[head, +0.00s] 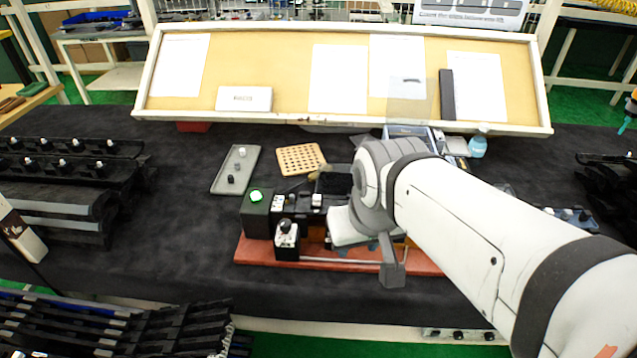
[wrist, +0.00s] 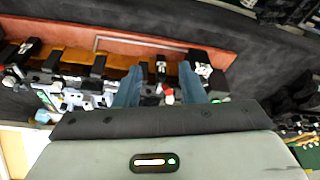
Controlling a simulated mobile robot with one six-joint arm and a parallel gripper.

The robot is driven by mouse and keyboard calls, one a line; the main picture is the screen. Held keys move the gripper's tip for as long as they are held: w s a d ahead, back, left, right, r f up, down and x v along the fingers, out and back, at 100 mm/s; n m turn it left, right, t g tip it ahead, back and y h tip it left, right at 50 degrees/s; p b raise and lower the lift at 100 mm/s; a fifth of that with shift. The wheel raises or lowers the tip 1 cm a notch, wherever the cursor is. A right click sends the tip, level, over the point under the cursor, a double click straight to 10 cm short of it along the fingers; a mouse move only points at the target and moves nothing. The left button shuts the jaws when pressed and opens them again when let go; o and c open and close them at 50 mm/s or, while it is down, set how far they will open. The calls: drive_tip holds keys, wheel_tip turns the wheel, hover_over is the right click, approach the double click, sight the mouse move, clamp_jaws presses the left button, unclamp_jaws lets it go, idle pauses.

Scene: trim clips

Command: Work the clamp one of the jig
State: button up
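The jig stands on a red-orange base plate (head: 283,254) in the middle of the table in the head view; the plate also shows in the wrist view (wrist: 160,50). A black block with a round knob (head: 287,240) stands at its front left, and shows at the right in the wrist view (wrist: 204,70). Several black clamp-like parts line the jig in the wrist view; I cannot tell which is clamp one. My gripper (wrist: 160,74) is open, its two blue-grey fingers apart over the jig, with a small black-and-white part (wrist: 160,70) seen between them. My arm hides the jig's right part in the head view.
A dark box with a lit green button (head: 257,197) stands at the jig's left. Behind it lie a grey tray (head: 222,178) with small parts and a wooden holed board (head: 300,158). Black racks (head: 60,195) fill the left. The dark table is clear left of the jig.

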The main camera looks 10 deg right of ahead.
drive_tip(key=w+a+f+m+g+h+b, duration=0.1)
drive_tip(key=w+g, duration=0.1)
drive_tip(key=w, duration=0.5)
drive_tip(key=w+a+f+m+g+b, duration=0.1)
drive_tip(key=w+g+b, duration=0.1)
drive_tip(key=w, duration=0.5)
drive_tip(key=f, duration=0.4)
drive_tip(key=d+f, duration=0.1)
drive_tip(key=f, duration=0.2)
drive_tip(key=shift+p, duration=0.4)
drive_tip(key=shift+c, duration=0.5)
drive_tip(key=shift+r, duration=0.1)
clamp_jaws()
